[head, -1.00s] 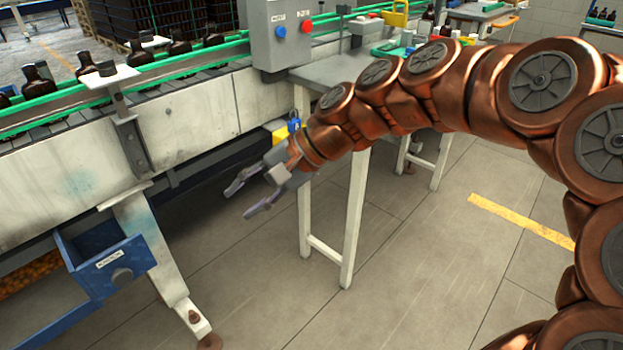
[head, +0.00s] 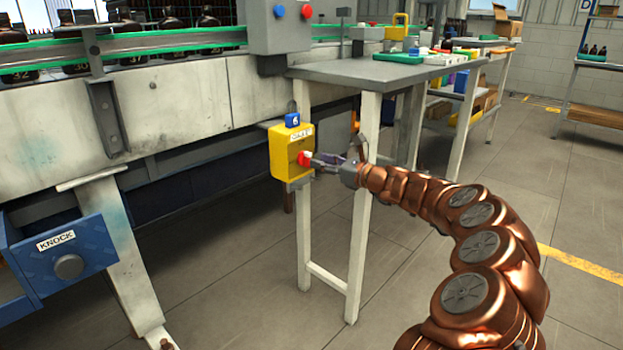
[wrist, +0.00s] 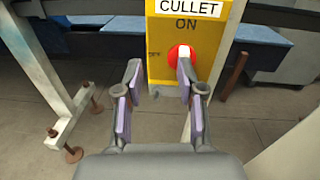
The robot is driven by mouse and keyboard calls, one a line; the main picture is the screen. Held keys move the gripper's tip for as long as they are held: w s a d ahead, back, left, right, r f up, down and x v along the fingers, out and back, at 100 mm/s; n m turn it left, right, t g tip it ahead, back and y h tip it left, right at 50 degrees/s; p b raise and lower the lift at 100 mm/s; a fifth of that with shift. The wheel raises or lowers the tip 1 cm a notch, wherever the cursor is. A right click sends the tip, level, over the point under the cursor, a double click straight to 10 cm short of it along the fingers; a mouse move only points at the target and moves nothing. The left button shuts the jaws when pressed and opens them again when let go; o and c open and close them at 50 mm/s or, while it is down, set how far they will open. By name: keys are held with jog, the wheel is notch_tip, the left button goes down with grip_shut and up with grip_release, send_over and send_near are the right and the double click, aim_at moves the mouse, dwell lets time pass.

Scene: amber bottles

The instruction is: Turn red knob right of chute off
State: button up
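The red knob (head: 304,158) is on the front of a yellow box (head: 284,164) fixed by the table leg, right of the blue chute unit. In the wrist view, the knob (wrist: 176,62) shows a white mark pointing up at the word ON, under a CULLET label (wrist: 189,7). Small text at its left seems to read OFF. My gripper (head: 324,161) is in front of the box. In the wrist view, my gripper (wrist: 159,68) is open and empty. Its right fingertip overlaps the knob; I cannot tell whether they touch. The left fingertip is left of the knob.
A blue unit labelled KNOCK (head: 72,252) with a grey round knob is at lower left. A grey table (head: 375,70) stands above and behind my gripper, its white legs close by. A grey control box (head: 290,30) hangs over the conveyor. The floor in front is clear.

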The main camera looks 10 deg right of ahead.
aim_at(306, 160)
jog(key=w+a+f+m+h+b, duration=0.1)
jog(key=w+f+b, duration=0.1)
jog(key=w, duration=0.5)
jog(key=shift+w+a+f+m+t+b, duration=0.3)
jog(key=shift+a+f+t+b, duration=0.1)
jog(key=shift+b, duration=0.2)
jog(key=shift+c, duration=0.3)
grip_shut()
